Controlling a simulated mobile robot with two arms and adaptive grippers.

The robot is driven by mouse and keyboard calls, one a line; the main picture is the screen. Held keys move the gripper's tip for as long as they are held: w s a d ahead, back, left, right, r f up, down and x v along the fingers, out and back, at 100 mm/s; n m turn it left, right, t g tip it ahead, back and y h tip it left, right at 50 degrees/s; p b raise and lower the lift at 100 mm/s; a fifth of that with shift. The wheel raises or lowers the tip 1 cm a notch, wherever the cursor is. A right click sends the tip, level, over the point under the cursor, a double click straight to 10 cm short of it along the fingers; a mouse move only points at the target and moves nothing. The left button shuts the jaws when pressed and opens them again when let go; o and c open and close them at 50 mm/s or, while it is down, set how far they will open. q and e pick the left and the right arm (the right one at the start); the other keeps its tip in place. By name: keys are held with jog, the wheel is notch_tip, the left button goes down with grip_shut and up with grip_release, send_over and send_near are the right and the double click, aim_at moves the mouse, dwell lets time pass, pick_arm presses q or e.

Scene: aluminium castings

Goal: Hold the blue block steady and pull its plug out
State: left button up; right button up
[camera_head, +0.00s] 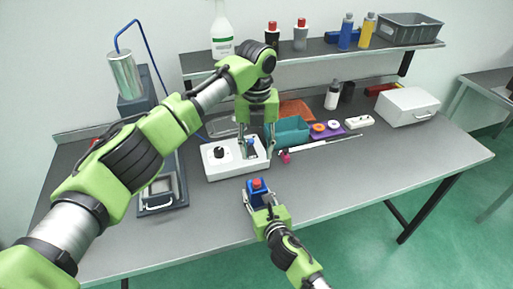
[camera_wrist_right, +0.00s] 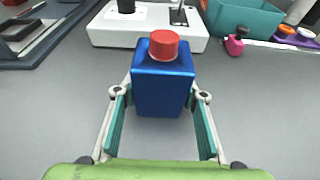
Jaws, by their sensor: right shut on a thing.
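The blue block (camera_head: 257,195) stands upright on the grey table near its front edge. Its red plug (camera_head: 256,183) sits in the top. The right wrist view shows the blue block (camera_wrist_right: 163,82) and the red plug (camera_wrist_right: 163,45) close up. My right gripper (camera_head: 259,200) is shut on the block, with one finger on each side of it. My left gripper (camera_head: 258,145) points down behind the block, above the white box, with its fingers apart. A small blue part shows between or behind the left fingers; I cannot tell whether they touch it.
A white box with a black knob (camera_head: 219,153) stands just behind the block. A teal bin (camera_head: 288,133), a pink object (camera_head: 286,157) and a thin rod (camera_head: 335,143) lie to the right. A dark press-like stand (camera_head: 160,190) is at the left. The table's front right is clear.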

aim_at(257, 180)
pick_arm(q)
notch_tip(257, 180, down, 12)
jog(key=shift+r, duration=0.1)
dwell(0.4)
grip_shut()
